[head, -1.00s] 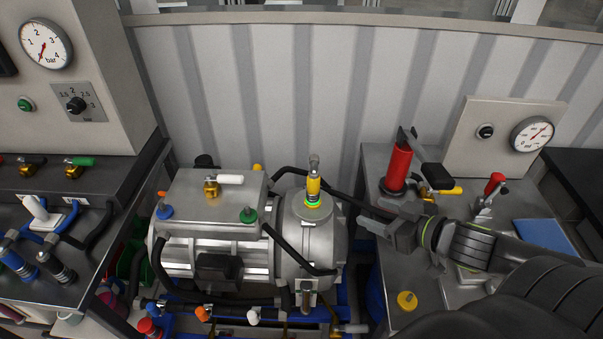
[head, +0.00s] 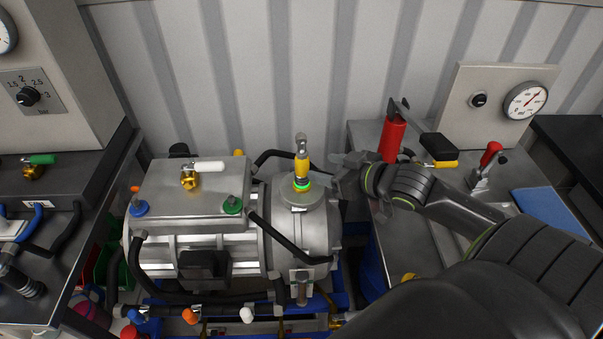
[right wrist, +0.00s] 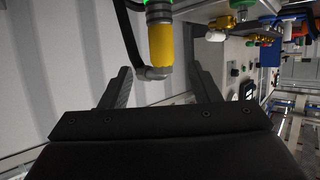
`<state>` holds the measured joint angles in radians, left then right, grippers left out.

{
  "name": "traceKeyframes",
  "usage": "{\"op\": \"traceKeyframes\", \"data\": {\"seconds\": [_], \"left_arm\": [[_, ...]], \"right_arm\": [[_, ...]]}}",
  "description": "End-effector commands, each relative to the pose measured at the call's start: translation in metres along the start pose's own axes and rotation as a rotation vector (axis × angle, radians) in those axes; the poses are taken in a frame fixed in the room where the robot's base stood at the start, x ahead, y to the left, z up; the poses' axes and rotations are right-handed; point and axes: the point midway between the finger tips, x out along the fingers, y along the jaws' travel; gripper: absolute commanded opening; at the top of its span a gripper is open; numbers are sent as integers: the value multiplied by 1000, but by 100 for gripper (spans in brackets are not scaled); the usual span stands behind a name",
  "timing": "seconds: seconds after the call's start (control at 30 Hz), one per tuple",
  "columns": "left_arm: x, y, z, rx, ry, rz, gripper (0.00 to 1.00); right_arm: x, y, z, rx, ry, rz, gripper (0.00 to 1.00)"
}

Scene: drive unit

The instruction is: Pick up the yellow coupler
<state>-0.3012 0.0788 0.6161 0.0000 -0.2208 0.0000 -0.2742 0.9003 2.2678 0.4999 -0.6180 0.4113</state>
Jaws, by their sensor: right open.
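The yellow coupler (head: 302,164) stands upright on top of the round end of the metal drive unit (head: 190,212), with a glowing green ring at its base and a grey elbow on top. My right gripper (head: 338,172) is open and empty, just to the right of the coupler in the head view. In the right wrist view the coupler (right wrist: 160,45) hangs in from the top, and its grey end lies between the two open fingers (right wrist: 160,85), apart from both. My left gripper is not in view.
A red cylinder (head: 391,138) with a black lever stands on the right bench. A black hose (head: 275,158) runs behind the coupler. A white-handled valve (head: 205,168) sits on the unit to the left. A gauge panel (head: 500,105) stands at right.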

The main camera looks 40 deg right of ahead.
Motion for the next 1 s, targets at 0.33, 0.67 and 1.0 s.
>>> {"op": "traceKeyframes", "data": {"seconds": [0.33,0.67,1.0], "left_arm": [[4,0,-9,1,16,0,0],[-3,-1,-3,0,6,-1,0],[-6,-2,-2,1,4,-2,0]], "right_arm": [[35,-1,0,1,0,-2,56],[60,-2,0,7,1,-2,56],[88,-2,3,1,-1,-2,56]]}}
